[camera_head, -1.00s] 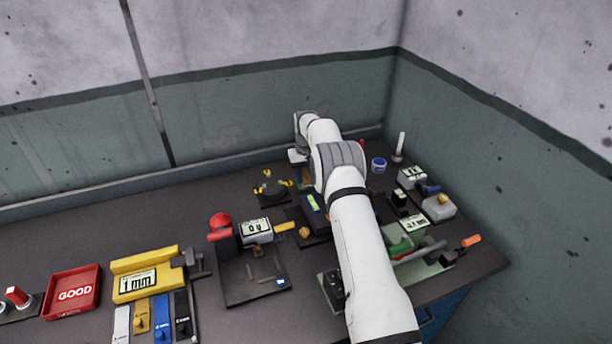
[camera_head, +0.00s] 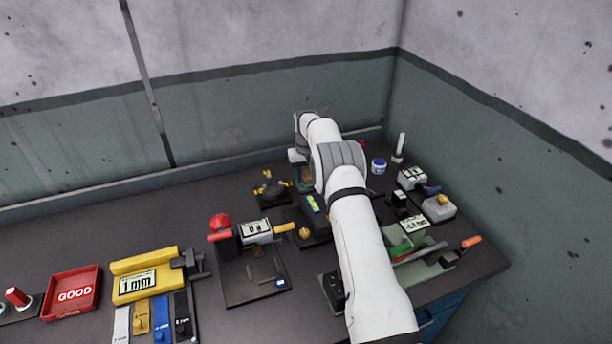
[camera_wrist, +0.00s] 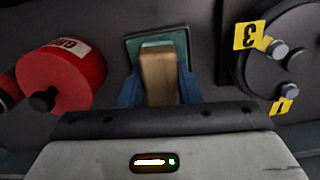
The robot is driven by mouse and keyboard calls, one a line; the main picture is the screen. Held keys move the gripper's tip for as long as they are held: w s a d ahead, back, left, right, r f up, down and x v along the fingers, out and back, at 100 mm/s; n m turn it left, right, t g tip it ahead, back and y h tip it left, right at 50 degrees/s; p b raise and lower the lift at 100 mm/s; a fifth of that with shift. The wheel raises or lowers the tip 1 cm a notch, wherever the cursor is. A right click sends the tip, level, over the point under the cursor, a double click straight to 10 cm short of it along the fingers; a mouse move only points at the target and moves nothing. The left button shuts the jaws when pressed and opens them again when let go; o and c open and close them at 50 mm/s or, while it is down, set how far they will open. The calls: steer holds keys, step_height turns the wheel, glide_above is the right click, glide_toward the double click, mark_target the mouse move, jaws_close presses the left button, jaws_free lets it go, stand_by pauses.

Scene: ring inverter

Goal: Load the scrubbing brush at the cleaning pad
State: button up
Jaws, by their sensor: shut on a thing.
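My gripper (camera_wrist: 160,82) has its blue fingers closed on a tan wooden block, the scrubbing brush (camera_wrist: 158,72), in the wrist view. Its bristles are not visible. Just beyond the brush is a teal, dark-edged square, the cleaning pad (camera_wrist: 143,40). The brush overlaps the pad in this view; I cannot tell whether they touch. In the head view my gripper and the brush are mostly hidden by my white arm at the back of the bench.
A red cylinder (camera_wrist: 62,76) stands left of the pad in the wrist view. A black disc (camera_wrist: 275,62) with yellow number tags is close on the right. In the head view, gauges and fixtures crowd the bench, with a red GOOD tray (camera_head: 72,308) at front left.

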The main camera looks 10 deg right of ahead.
mark_target(306, 173)
steer(key=shift+r+p, duration=1.3)
steer(key=shift+r, duration=2)
steer(key=shift+f, duration=0.1)
